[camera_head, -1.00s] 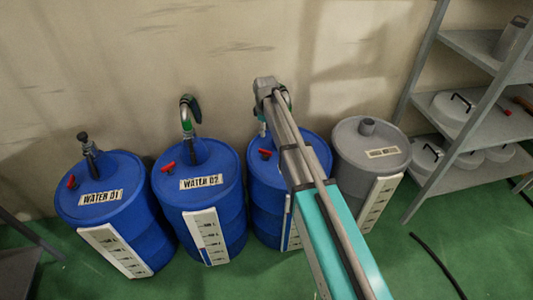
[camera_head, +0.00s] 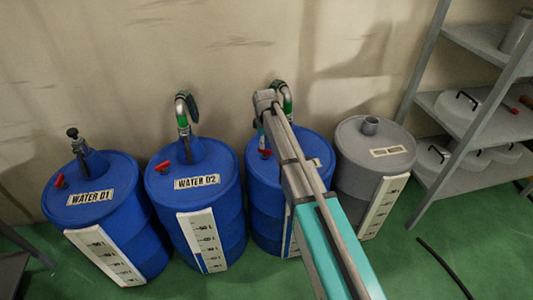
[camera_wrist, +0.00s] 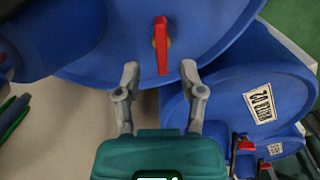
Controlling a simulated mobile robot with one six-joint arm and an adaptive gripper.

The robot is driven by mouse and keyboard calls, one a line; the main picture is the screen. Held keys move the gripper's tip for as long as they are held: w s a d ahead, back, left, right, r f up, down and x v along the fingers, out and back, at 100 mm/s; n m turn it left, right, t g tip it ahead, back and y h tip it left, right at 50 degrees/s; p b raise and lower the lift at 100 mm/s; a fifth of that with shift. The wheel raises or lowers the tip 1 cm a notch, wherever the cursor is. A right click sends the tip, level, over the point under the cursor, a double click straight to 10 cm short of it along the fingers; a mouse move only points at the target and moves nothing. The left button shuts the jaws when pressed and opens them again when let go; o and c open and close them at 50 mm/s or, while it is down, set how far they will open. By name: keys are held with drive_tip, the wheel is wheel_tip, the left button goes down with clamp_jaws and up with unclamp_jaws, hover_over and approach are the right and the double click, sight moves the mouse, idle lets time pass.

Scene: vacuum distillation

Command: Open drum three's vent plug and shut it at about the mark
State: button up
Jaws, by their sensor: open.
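Drum three is the third blue drum (camera_head: 262,190) from the left, partly hidden behind my arm. Its red vent plug handle (camera_head: 265,153) shows beside the arm. In the wrist view the blue drum (camera_wrist: 225,30) fills the top, with the red handle (camera_wrist: 162,45) standing lengthwise over a yellowish fitting. My gripper (camera_wrist: 160,67) is open and empty. Its fingertips lie either side of the handle's near end, apart from it sideways; I cannot tell the depth gap. A white scale strip (camera_head: 292,232) on drum three is mostly hidden by my arm, and its level cannot be read.
WATER 01 (camera_head: 118,225) and WATER 02 (camera_head: 222,215) drums stand to the left, with red handles and scale strips. A grey drum (camera_head: 352,165) stands to the right. Pipes (camera_head: 183,115) rise from the drums near the wall. A metal shelf (camera_head: 455,120) stands at right; a black hose (camera_head: 445,268) lies on green floor.

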sight(265, 151)
drive_tip(key=shift+f+b, duration=1.55)
drive_tip(key=shift+f, duration=0.35)
clamp_jaws()
drive_tip(key=shift+d, duration=0.15)
drive_tip(key=shift+w, duration=0.1)
